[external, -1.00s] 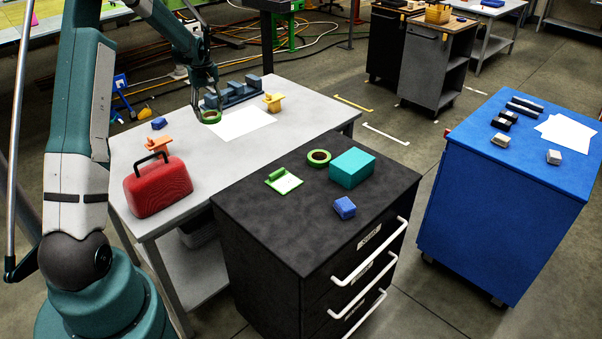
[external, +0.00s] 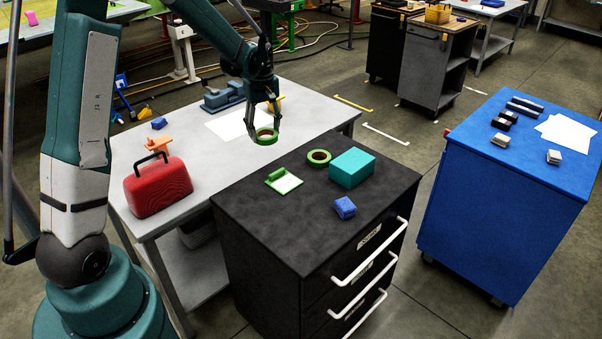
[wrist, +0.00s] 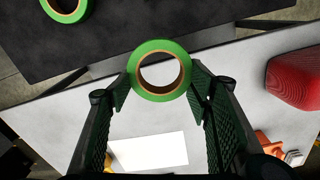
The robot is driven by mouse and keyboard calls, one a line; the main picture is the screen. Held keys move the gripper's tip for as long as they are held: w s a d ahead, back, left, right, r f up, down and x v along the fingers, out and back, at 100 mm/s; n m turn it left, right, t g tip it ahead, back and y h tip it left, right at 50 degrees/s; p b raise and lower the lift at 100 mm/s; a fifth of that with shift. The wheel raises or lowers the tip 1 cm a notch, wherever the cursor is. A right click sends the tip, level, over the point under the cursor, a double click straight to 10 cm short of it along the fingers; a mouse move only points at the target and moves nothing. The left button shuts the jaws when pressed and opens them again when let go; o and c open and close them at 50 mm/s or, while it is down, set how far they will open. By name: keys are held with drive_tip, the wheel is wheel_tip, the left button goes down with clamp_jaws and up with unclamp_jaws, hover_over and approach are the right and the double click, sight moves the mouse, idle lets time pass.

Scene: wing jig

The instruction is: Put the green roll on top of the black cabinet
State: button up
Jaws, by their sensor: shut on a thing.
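My gripper (external: 267,123) is shut on a green roll (external: 266,139), a tape ring with a tan inner rim. It holds the roll in the air near the edge of the grey table beside the black cabinet (external: 262,234). In the wrist view the roll (wrist: 160,46) sits between the two fingertips, touching both. A second green roll (external: 318,157) lies on the black cabinet top; in the wrist view it shows at the top left (wrist: 65,7).
The cabinet top also holds a teal box (external: 351,168), a blue block (external: 344,207) and a green-framed pad (external: 284,180). Its front left is bare. The grey table (external: 215,170) bears a red can (external: 158,187). A blue cabinet (external: 500,205) stands right.

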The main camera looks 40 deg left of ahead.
drive_tip(key=s+d+r, duration=0.1)
drive_tip(key=s+d, duration=0.1)
drive_tip(key=d, duration=0.7)
drive_tip(key=s+d, duration=0.3)
drive_tip(key=d, duration=0.5)
drive_tip(key=m+p, duration=0.1)
hover_over(299, 215)
drive_tip(key=shift+r, duration=0.25)
drive_tip(key=shift+f, duration=2.95)
drive_tip(key=shift+f+b, duration=0.45)
drive_tip(key=shift+f, duration=1.6)
drive_tip(key=shift+f, duration=0.2)
drive_tip(key=o, duration=0.9)
